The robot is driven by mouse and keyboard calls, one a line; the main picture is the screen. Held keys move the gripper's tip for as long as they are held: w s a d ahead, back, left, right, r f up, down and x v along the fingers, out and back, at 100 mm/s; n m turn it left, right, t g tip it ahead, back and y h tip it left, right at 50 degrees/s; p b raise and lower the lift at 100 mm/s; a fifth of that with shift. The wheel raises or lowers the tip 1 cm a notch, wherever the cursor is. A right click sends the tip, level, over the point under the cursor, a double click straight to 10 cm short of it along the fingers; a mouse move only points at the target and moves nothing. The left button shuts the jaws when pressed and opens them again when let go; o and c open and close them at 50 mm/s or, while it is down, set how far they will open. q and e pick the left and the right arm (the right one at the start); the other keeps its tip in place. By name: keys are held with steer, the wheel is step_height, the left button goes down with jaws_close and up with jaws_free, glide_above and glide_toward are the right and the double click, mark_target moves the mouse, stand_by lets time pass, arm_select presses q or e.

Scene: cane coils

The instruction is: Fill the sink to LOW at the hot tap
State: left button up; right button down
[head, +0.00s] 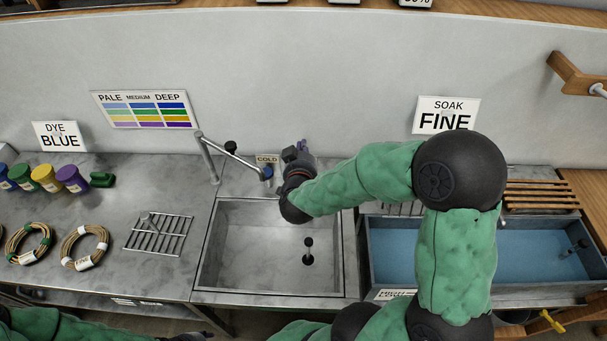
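The steel sink (212,262) is in the middle of the head view. Its bottom looks bare grey, with no water that I can make out. A dark upright knob (308,258) stands on its floor. The swing spout (207,158) rises behind the sink's left corner and reaches right to a tip above the back rim. A COLD label (267,159) is behind the spout. No hot label or hot tap handle shows clearly. My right gripper (303,147) is behind the sink, right of the COLD label; its grip is hidden. My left gripper (195,337) barely shows at the bottom edge.
A tank of blue liquid (377,272) stands right of the sink, partly behind my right arm. Left lie a wire rack (158,236), cane coils (84,247) and several dye jars (72,179). A SOAK FINE sign (447,115) is on the wall.

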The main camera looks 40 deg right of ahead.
step_height(320, 180, down, 16)
steer(key=b, duration=1.5)
steer(key=shift+w+d+r, duration=0.1)
steer(key=b+x, duration=0.1)
steer(key=x, duration=0.2)
steer(key=f+b+x, duration=0.1)
steer(key=b+x, duration=0.1)
steer(key=x, duration=0.2)
steer(key=f+b+x, duration=0.1)
steer(key=x, duration=0.2)
steer(key=shift+f, duration=0.25)
steer(key=shift+f+b, duration=0.55)
steer(key=shift+f, duration=0.2)
steer(key=shift+f+b, duration=0.4)
steer(key=shift+f, duration=0.55)
stand_by(2.8)
